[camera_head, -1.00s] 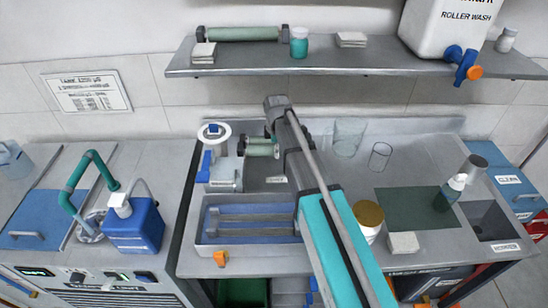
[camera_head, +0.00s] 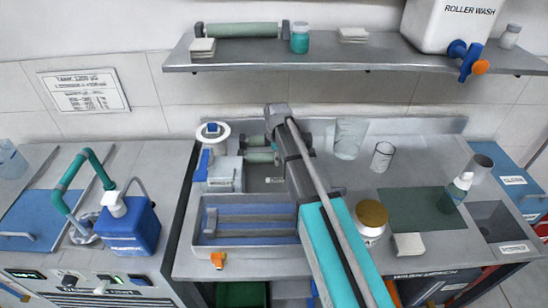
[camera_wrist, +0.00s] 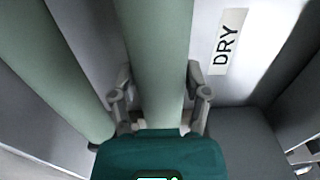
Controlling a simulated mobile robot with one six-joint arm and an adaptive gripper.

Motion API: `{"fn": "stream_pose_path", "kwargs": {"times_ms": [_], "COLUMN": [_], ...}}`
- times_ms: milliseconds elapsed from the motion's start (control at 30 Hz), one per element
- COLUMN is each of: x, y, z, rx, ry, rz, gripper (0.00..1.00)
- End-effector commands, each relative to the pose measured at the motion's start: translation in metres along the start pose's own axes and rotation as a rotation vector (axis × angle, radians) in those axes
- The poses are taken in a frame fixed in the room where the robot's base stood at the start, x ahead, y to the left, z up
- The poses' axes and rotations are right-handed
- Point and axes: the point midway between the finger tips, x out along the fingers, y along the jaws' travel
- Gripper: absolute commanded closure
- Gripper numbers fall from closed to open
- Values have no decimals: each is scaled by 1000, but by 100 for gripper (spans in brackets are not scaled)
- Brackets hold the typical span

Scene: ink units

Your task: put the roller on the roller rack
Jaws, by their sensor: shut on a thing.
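A pale green roller (camera_wrist: 157,35) runs lengthwise between the two grey fingers of my gripper (camera_wrist: 160,85) in the wrist view; the fingers are shut on its sides. A second pale green roller (camera_wrist: 72,70) lies parallel, just to its left. In the head view, two short green roller lengths (camera_head: 258,157) show left of my arm, one behind the other, with dark ends. My arm hides their right parts and my fingers there. A label reading DRY (camera_wrist: 229,42) is on the light surface right of the held roller. I cannot make out the rack's outline or whether the held roller touches it.
Another green roller (camera_head: 242,30) lies on the wall shelf (camera_head: 330,56). A grey tray with bars (camera_head: 207,238) stands at the counter's front left. A white-and-blue device (camera_head: 222,172), glass beakers (camera_head: 347,138) and a brown-lidded jar (camera_head: 371,218) stand near my arm.

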Motion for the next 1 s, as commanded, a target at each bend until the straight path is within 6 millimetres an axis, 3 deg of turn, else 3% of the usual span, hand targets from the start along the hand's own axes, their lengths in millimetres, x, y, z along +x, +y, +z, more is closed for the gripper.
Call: {"fn": "stream_pose_path", "kwargs": {"times_ms": [67, 100, 267, 1000], "x": [3, 3, 2, -8], "y": [0, 0, 0, 0], "z": [0, 0, 0, 0], "rx": [0, 0, 0, 0], "ry": [0, 0, 0, 0], "rz": [0, 0, 0, 0], "gripper": [100, 35, 5, 4]}}
